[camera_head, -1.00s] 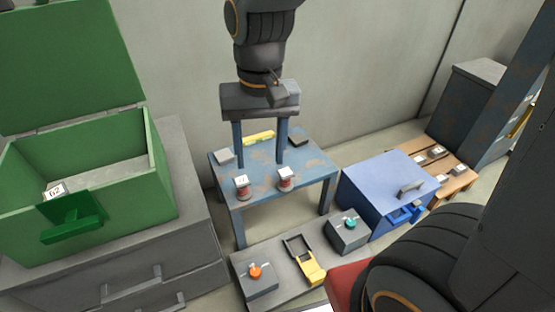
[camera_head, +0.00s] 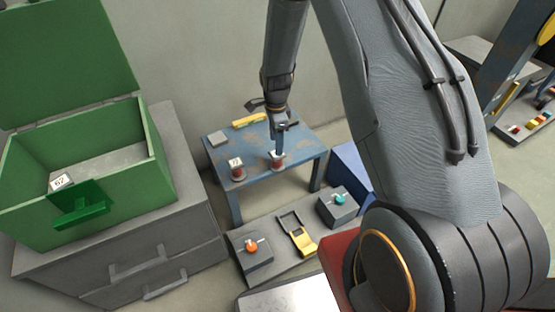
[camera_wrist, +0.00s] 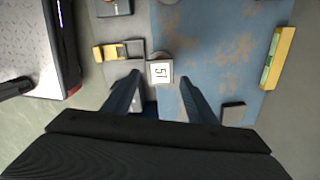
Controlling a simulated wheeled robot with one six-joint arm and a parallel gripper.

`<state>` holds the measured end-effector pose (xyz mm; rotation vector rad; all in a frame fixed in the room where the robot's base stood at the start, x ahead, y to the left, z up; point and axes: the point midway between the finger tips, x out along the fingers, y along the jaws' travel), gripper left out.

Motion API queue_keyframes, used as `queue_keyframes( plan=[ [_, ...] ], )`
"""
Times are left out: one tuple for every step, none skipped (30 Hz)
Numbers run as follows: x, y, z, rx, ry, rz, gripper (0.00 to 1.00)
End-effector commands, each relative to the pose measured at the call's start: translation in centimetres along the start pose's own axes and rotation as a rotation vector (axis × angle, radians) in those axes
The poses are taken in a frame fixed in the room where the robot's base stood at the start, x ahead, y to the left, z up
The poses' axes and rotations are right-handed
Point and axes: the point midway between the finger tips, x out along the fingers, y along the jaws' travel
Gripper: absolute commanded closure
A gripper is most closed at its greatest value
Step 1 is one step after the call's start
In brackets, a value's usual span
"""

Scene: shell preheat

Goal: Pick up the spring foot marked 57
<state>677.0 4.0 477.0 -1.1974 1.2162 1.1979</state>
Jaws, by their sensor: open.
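The spring foot marked 57 (camera_wrist: 160,73) shows its white label between my two fingers in the wrist view. My gripper (camera_wrist: 160,78) is open, with one finger on each side of the label in the wrist view. I cannot tell whether the fingers reach down beside the foot. A second similar spring foot (camera_head: 237,168) stands to the left on the table.
A yellow bar (camera_head: 250,119) and a grey block (camera_head: 219,139) lie on the blue table. An open green box (camera_head: 150,165) on a grey cabinet holds another labelled piece (camera_head: 61,181). Control boxes with an orange knob (camera_head: 252,246) and a teal knob (camera_head: 339,199) sit low in front.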

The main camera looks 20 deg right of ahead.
Motion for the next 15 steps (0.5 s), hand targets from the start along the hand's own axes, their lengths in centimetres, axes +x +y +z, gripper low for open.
queue_keyframes(
  plan=[
    [0.6,0.0,-0.3,0.021,0.0,0.001,0.48],
    [0.8,-0.1,-0.4,0.031,0.0,0.001,0.48],
    [1.2,-0.1,-0.5,0.039,0.001,0.001,0.48],
    [1.5,-0.1,-0.5,0.043,0.001,0.001,0.48],
    [1.9,-0.2,-0.6,0.046,0.001,0.001,0.48],
    [2.3,-0.2,-0.6,0.047,0.001,0.001,0.48],
    [2.6,-0.2,-0.6,0.047,0.001,0.001,0.48],
    [3.0,-0.1,-0.5,0.046,0.001,0.002,0.48],
    [3.4,-0.1,-0.5,0.046,0.001,0.002,0.48],
    [3.6,-0.1,-0.5,0.046,0.001,0.002,0.48],
    [3.8,-0.1,-0.5,0.045,0.001,0.001,0.48],
    [4.0,-0.2,-0.5,0.045,0.001,0.0,0.48],
    [4.2,-0.2,-0.5,0.045,0.0,0.0,0.48],
    [4.4,-0.2,-0.5,0.045,0.001,0.0,0.48],
    [4.8,-0.1,-0.5,0.044,0.001,0.001,0.48]
  ],
)
